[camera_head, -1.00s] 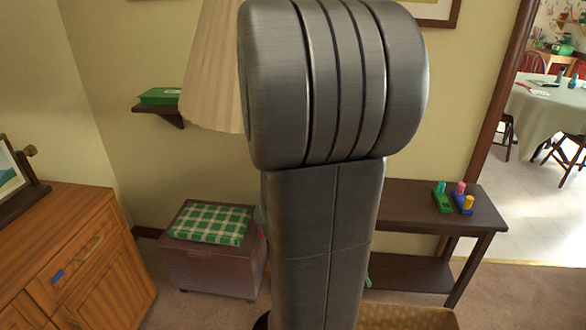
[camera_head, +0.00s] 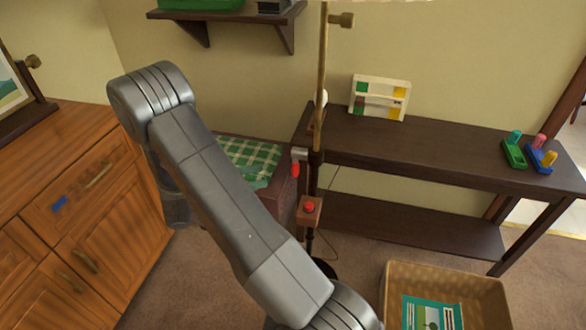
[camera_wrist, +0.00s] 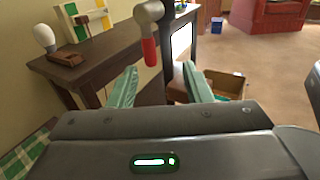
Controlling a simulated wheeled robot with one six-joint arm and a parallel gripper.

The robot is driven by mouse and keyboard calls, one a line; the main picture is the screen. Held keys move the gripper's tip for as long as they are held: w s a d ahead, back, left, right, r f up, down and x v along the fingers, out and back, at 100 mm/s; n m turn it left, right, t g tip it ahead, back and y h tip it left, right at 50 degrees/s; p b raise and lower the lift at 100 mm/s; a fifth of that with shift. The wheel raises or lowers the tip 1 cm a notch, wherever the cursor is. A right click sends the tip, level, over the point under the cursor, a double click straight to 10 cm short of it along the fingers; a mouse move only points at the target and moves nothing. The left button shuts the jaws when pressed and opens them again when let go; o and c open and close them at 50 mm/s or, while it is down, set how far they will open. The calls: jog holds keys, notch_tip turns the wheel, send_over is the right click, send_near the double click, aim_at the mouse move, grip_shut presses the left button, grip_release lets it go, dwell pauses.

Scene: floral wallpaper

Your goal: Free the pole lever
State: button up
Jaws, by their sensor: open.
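The pole lever (camera_head: 296,165) has a grey head and a red grip and hangs on the left side of an upright pole (camera_head: 321,70). A small wooden box with a red button (camera_head: 309,208) sits lower on the pole. In the wrist view the lever's red grip (camera_wrist: 149,52) hangs ahead of my gripper (camera_wrist: 160,78), near the middle of the picture. My gripper's two teal fingers are spread apart with nothing between them. The grip appears beyond the fingertips, apart from them. In the head view my arm hides the gripper.
A dark shelf table (camera_head: 430,160) stands behind the pole, with a coloured board (camera_head: 380,98) and colourful blocks (camera_head: 530,152). A basket (camera_head: 450,275) is on the floor at right. A checked-cushion chest (camera_head: 250,160) and wooden cabinet (camera_head: 100,220) stand at left.

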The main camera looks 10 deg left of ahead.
aim_at(295, 167)
jog(key=shift+n+t, duration=0.4)
jog(key=shift+t, duration=0.1)
jog(key=x, duration=0.4)
jog(key=f+x, duration=0.1)
jog(key=x, duration=0.3)
jog(key=w+b+x, duration=0.1)
jog(key=x, duration=0.3)
jog(key=shift+w+a+f, duration=0.1)
jog(key=shift+a+f, duration=0.15)
jog(key=shift+a, duration=0.05)
grip_shut()
